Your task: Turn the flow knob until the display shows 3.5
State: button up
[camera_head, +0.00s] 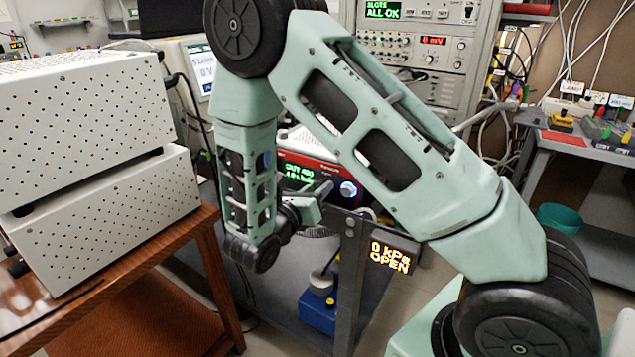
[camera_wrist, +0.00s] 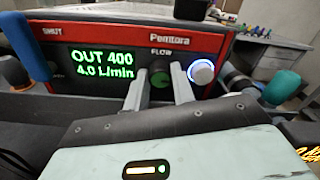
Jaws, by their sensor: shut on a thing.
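The red-framed Pemtora unit (camera_wrist: 120,38) fills the upper part of the wrist view. Its green display (camera_wrist: 103,62) reads OUT 400 and 4.0 L/min. The flow knob (camera_wrist: 158,79), dark green and round, sits under the FLOW label to the right of the display. My gripper (camera_wrist: 160,70) is shut on the flow knob, one finger on each side of it. In the head view the unit (camera_head: 374,196) and its display (camera_head: 301,172) show behind my arm; the flow knob is hidden there.
A white knob with a lit blue ring (camera_wrist: 201,72) is close to the right finger. A blue upright part (camera_wrist: 24,38) stands at the unit's left. A perforated white case (camera_head: 100,210) is at the left.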

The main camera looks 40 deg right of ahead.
jog(key=n+p, duration=0.2)
jog(key=p, duration=0.1)
jog(key=shift+r+n, duration=0.25)
jog(key=shift+n, duration=0.05)
jog(key=shift+f+n+p, duration=0.15)
jog(key=shift+n+p, duration=0.55)
jog(key=shift+p, duration=0.15)
jog(key=shift+f, duration=0.1)
jog(key=o, duration=1)
jog(key=b+v, duration=0.1)
jog(key=v, duration=1.6)
jog(key=shift+s+a, duration=0.15)
jog(key=shift+a, duration=0.05)
jog(key=shift+f, duration=0.1)
